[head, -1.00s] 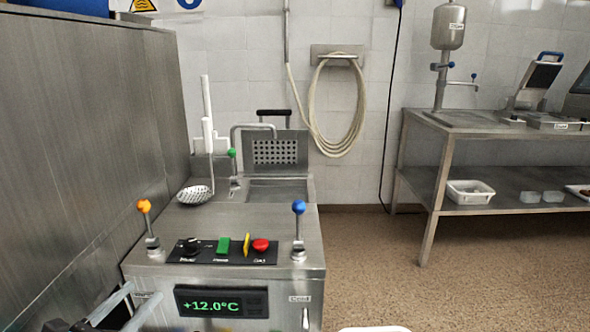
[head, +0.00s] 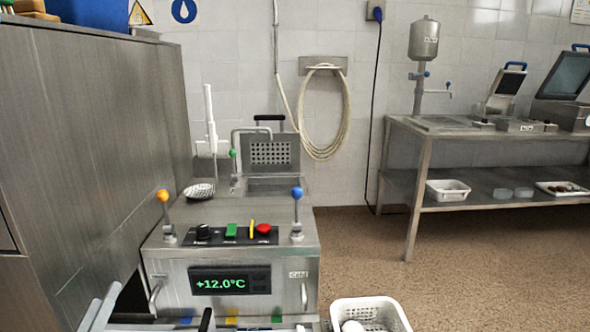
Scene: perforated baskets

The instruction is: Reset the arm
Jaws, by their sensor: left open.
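My left gripper (head: 102,304) shows at the bottom left edge as two grey finger bars, open with nothing seen between them. It is in front of the steel machine (head: 170,262), left of its green +12.0°C display (head: 230,280). The rest of my left arm is out of the picture. My right gripper is not in view.
A white perforated basket (head: 396,316) with a white rounded thing in it is at the bottom, right of the machine. A tall steel cabinet (head: 95,130) stands close on the left. A steel table (head: 400,150) stands at right; the brown floor (head: 500,240) before it is clear.

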